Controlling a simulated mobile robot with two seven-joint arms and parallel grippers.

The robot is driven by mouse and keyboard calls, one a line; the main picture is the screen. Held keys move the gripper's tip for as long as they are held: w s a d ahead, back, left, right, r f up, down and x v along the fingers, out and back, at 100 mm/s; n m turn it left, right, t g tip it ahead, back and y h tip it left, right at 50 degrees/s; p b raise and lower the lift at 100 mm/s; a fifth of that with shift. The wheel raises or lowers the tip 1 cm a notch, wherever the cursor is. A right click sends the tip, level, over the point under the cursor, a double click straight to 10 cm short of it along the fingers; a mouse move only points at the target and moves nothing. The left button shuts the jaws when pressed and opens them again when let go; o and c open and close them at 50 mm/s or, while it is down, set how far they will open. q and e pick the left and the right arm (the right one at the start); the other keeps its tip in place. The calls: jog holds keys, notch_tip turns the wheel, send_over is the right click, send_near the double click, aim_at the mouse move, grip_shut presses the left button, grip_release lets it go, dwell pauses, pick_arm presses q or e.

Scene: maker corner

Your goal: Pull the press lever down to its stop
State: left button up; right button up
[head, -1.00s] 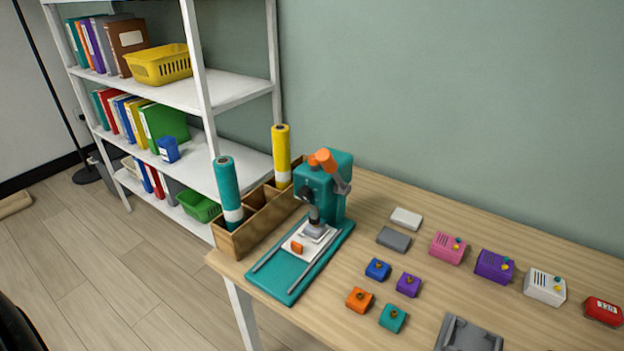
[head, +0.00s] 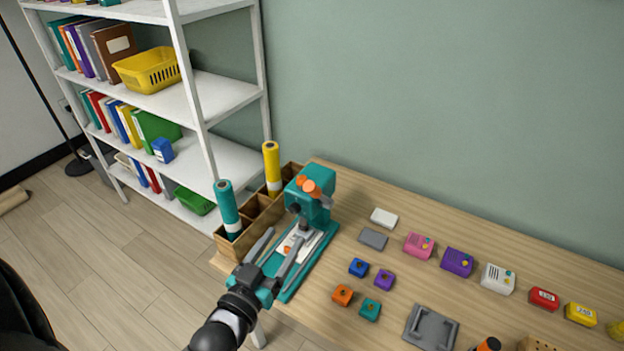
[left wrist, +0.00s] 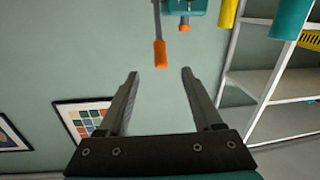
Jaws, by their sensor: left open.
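The teal press (head: 322,203) stands on the table, its base plate reaching toward me. Its lever has an orange grip (head: 311,188) near the top, raised. In the left wrist view the orange grip (left wrist: 159,54) hangs from a grey rod, in line with the gap between my fingers and just past their tips. My left gripper (head: 290,234) is open and empty, in front of the press and over its base; its fingers (left wrist: 160,75) do not visibly touch the lever. A small orange block (head: 287,249) on a white plate is partly hidden by the gripper. My right gripper is out of view.
A wooden divided box (head: 262,207) with a teal roll (head: 228,208) and a yellow roll (head: 271,168) stands close left of the press. Several small coloured blocks and boxes, including a blue one (head: 358,268), lie to the right. A white shelf (head: 226,98) stands behind left.

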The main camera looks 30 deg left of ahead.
aim_at(309, 194)
pick_arm(q)
jog(key=w, duration=0.5)
jog(key=w+r, duration=0.1)
jog(key=w, duration=0.4)
jog(key=w+a, duration=0.1)
jog(key=w, duration=0.4)
jog(key=shift+w+r, duration=0.15)
jog(key=shift+c, duration=0.4)
grip_shut()
dwell(0.8)
